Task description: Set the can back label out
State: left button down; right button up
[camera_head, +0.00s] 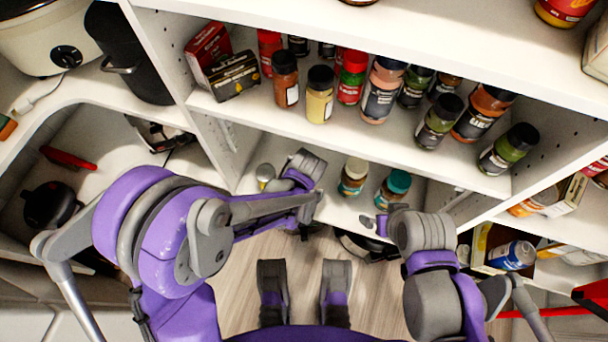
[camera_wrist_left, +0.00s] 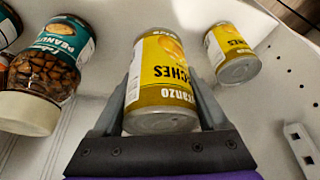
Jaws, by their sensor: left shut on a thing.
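The wrist picture is upside down, and the can's printed label faces the camera. A matching can (camera_wrist_left: 231,52) stands beside it, apart from the gripper; its metal top (camera_head: 265,172) shows in the head view. In the head view my left gripper (camera_head: 303,170) is at the lower shelf and hides the held can. My right gripper (camera_head: 376,222) is in front of the same shelf, and its jaw opening is unclear.
A white-lidded nut jar (camera_head: 354,176) and a teal-lidded jar (camera_head: 393,188) stand on the lower shelf beside my left gripper. Several spice bottles (camera_head: 380,90) fill the shelf above. A shelf upright (camera_head: 212,140) closes the left side. A blue can (camera_head: 512,255) lies at right.

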pick_arm(q)
notch_tip(320, 180, down, 5)
jog(key=n+y+b, duration=0.1)
jog(key=n+b, duration=0.1)
jog(key=shift+a+r+n, duration=0.1)
jog(key=shift+r+n, duration=0.05)
jog(key=shift+n, duration=0.25)
jog(key=shift+f+b, duration=1.15)
jog(key=shift+f, duration=0.4)
pick_arm(e)
jog(key=shift+w+f, duration=0.2)
jog(key=shift+f, duration=1.2)
jog(key=shift+w+f, duration=0.2)
jog(key=shift+f, duration=1.2)
pick_arm(q)
jog(key=shift+f, duration=0.35)
pick_arm(e)
jog(key=shift+f, duration=0.3)
pick_arm(q)
grip_release()
jog(key=shift+r, duration=0.15)
jog(key=p+v, duration=0.3)
jog(key=v, duration=0.7)
jog(key=shift+s+r, duration=0.15)
jog(key=shift+r, duration=0.2)
pick_arm(e)
jog(key=r, duration=0.4)
jog(key=shift+s+r, duration=0.1)
jog(key=shift+s, duration=0.15)
